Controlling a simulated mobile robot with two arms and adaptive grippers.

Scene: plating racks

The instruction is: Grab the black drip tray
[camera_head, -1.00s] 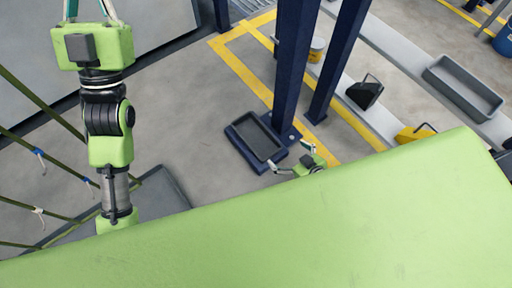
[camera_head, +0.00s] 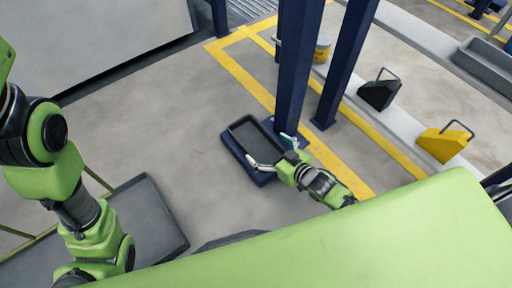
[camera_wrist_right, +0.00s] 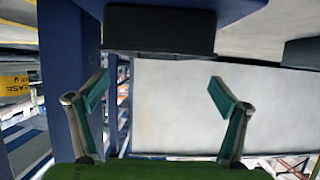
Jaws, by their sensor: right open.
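A black tray (camera_head: 247,136) sits in a dark blue frame (camera_head: 230,150) beside the foot of a blue post in the head view. My right gripper (camera_head: 272,150) is open and empty, with its two fingers spread at the near right edge of the frame; I cannot tell if they touch it. In the right wrist view, my gripper (camera_wrist_right: 162,92) has both fingers apart with nothing between them. A black block-shaped part (camera_wrist_right: 158,30), perhaps the tray's edge, shows ahead below a blue surface (camera_wrist_right: 180,8). My left arm shows at the left, but its gripper is out of frame.
Blue posts (camera_head: 298,60) stand right behind the tray. A black bin (camera_head: 379,94), a yellow bin (camera_head: 443,143) and a yellow bucket (camera_head: 322,48) are to the right. A dark grey tray (camera_head: 150,205) lies at lower left. Floor left of the frame is clear.

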